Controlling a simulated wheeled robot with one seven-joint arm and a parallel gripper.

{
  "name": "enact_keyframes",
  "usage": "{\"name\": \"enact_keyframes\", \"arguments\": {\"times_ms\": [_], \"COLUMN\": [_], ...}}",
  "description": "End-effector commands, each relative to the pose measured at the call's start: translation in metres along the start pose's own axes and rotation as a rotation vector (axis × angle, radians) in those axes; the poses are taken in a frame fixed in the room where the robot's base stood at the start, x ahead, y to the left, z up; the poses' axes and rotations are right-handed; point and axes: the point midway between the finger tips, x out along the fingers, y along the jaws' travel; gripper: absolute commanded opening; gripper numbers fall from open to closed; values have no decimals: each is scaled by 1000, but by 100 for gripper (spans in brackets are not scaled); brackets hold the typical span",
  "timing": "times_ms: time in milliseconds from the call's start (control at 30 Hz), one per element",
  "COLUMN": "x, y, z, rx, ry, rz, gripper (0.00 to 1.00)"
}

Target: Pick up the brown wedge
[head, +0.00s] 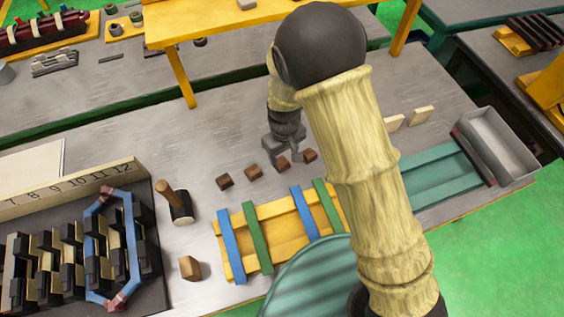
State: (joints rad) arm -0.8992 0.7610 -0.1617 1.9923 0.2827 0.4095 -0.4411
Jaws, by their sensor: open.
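Several small brown wedges lie in a slanting row on the grey bench. One brown wedge (225,181) is at the left end, another brown wedge (254,172) is beside it, and a third brown wedge (283,164) is under my gripper. One more brown wedge (310,155) is at the right end. My gripper (283,153) points down with its fingers apart, just above or around the third wedge. I cannot tell the exact height gap. My arm hides the bench to the right of the row.
A yellow frame (290,238) with blue and green strips stands in front of the row. A hammer (180,205) and a brown block (190,267) are at left, near the stator rack (152,240). Cream blocks (420,115) and a grey bin (500,145) are at right.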

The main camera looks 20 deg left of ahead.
Motion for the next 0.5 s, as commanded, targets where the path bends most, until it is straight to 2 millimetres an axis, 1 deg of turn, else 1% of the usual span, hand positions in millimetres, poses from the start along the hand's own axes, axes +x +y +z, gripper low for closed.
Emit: {"name": "enact_keyframes", "arguments": {"times_ms": [200,300,500], "x": [28,37,42], "y": [0,0,0], "z": [2,2,2], "rx": [1,1,1], "ry": [-3,-2,0], "rz": [0,0,0], "gripper": [56,56,56]}}
